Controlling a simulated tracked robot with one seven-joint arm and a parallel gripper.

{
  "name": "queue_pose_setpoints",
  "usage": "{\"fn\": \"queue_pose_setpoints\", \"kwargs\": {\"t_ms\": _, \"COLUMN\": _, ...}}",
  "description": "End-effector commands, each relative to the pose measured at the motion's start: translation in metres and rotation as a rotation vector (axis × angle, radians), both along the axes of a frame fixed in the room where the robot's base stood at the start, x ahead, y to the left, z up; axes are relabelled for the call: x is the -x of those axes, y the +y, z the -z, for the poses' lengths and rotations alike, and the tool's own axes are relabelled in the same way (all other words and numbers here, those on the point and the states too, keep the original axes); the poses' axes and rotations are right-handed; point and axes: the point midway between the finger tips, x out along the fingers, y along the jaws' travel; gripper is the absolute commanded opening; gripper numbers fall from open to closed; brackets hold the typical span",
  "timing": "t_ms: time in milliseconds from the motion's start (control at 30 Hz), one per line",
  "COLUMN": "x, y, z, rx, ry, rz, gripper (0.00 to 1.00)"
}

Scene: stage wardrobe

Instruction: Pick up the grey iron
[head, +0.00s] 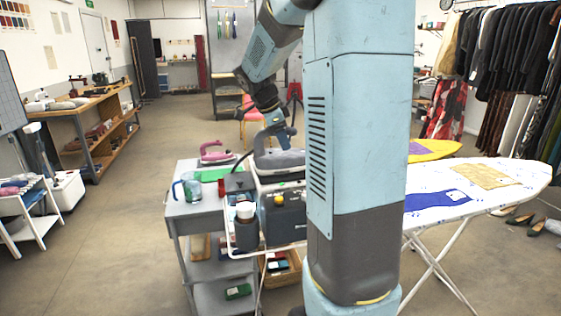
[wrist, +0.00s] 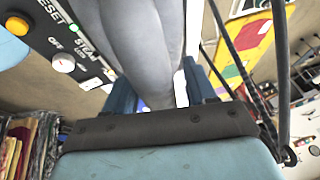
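The grey iron (head: 280,160) sits at the top of the steam station (head: 283,213) on the wire-framed stand, in the middle of the head view. My gripper (head: 279,136) comes down from above onto its handle. In the wrist view, the smooth grey handle (wrist: 150,45) runs between the blue fingers of my gripper (wrist: 160,90). A small bright gap shows beside the left finger, and I cannot tell whether the fingers press on the handle. Whether the iron touches its rest is unclear.
A grey trolley (head: 196,213) stands left with a pink iron (head: 217,153) and a glass jug (head: 188,187). An ironing board (head: 480,187) stands to the right behind my arm. The steam station's dial (wrist: 63,64) is close at the wrist view's left. Open floor lies at left.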

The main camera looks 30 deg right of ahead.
Motion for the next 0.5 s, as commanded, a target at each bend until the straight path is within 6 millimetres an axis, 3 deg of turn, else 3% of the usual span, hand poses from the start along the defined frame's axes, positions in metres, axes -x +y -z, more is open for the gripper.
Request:
{"fn": "queue_pose_setpoints", "kwargs": {"t_ms": 67, "x": 0.0001, "y": -0.0001, "z": -0.0002, "rx": 0.000, "ry": 0.000, "rz": 0.000, "gripper": 0.48}}
{"fn": "queue_pose_setpoints", "kwargs": {"t_ms": 500, "x": 0.0002, "y": -0.0005, "z": -0.0003, "rx": 0.000, "ry": 0.000, "rz": 0.001, "gripper": 0.05}}
